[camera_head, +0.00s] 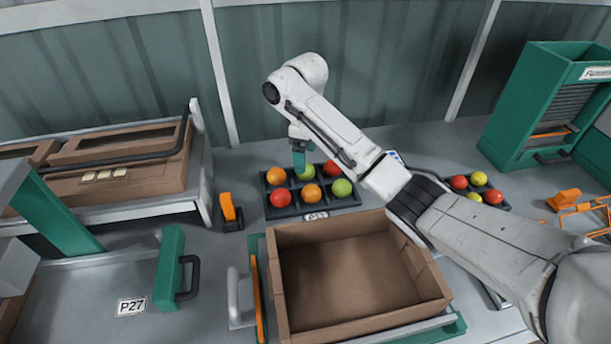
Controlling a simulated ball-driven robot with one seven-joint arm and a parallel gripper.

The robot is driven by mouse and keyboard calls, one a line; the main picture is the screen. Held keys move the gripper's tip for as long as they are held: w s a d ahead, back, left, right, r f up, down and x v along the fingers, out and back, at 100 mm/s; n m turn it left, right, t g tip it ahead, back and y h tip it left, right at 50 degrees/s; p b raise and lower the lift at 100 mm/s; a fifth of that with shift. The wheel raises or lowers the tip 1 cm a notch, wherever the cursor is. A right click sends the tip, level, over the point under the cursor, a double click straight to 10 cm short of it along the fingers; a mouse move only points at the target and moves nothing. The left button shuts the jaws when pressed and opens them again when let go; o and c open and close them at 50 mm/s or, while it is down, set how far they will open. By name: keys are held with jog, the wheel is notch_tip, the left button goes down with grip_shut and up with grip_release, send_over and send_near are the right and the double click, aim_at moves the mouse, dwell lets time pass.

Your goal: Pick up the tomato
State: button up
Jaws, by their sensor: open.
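A dark tray (313,209) holds two rows of tomatoes. The back row has an orange tomato (273,175), a yellow-green tomato (305,174) and a red tomato (332,168). The front row has a red tomato (280,198), an orange tomato (311,195) and a green tomato (341,187). My gripper (300,168) points down at the back middle yellow-green tomato, with its teal fingers partly in front of it. It is open. I cannot tell whether the fingers touch the tomato.
An empty brown carton (350,317) stands in front of the tray. A second tray (500,206) with red and yellow tomatoes lies to the right, partly behind my arm. A green rack (500,115) stands at the right. Brown boxes on a bench (120,207) are at the left.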

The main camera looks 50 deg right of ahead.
jog(key=f, duration=0.5)
jog(key=shift+w+d+f, duration=0.2)
jog(key=shift+w+f, duration=0.05)
jog(key=shift+f, duration=0.05)
jog(key=c, duration=0.8)
jog(key=shift+r, duration=0.1)
jog(key=shift+c, duration=0.2)
